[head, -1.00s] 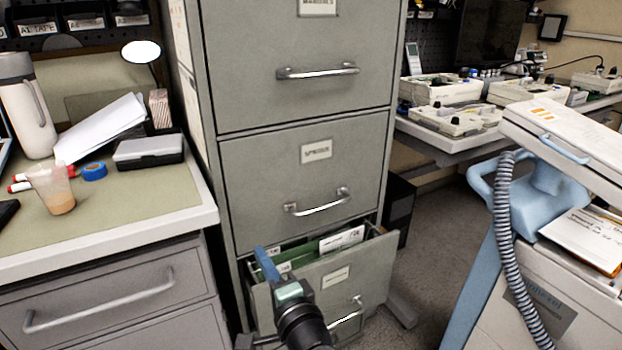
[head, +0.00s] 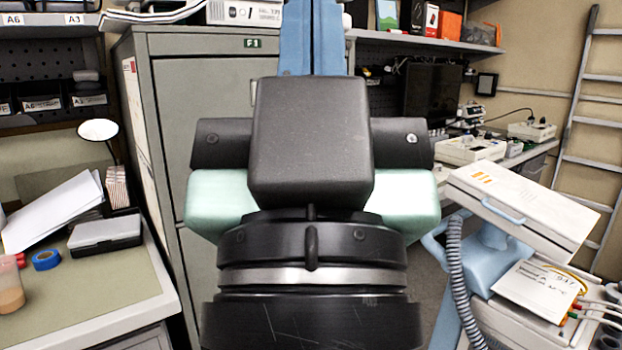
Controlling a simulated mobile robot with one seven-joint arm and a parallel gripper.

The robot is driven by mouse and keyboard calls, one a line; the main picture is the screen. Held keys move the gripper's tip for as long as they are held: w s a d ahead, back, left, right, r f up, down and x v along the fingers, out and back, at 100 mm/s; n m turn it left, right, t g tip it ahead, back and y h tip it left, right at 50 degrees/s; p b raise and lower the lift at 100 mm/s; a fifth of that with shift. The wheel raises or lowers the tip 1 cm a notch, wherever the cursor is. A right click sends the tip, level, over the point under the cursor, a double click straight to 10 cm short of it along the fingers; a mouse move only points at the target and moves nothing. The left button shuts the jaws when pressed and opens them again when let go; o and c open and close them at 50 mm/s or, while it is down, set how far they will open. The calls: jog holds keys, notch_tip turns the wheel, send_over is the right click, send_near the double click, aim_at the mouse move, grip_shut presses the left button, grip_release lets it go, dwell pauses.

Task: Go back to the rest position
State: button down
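My gripper (head: 313,38) stands large in the middle of the head view, raised in front of the filing cabinet (head: 175,110). Its two blue fingers point up and lie close together, so it looks shut, with nothing seen between them. The fingertips are cut off by the top edge. The black and mint gripper body and my wrist hide most of the cabinet front, including its lower drawers.
At left, a desk (head: 105,290) holds papers, a grey case (head: 105,232) and blue tape (head: 46,260). At right stands a cart with a tilted white-topped device (head: 525,210) and a coiled hose (head: 458,270). Behind is a bench with several devices, and a ladder (head: 588,120).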

notch_tip(320, 180, up, 23)
jog(key=p, duration=2.1)
jog(key=shift+w+r, duration=0.15)
jog(key=shift+r, duration=0.05)
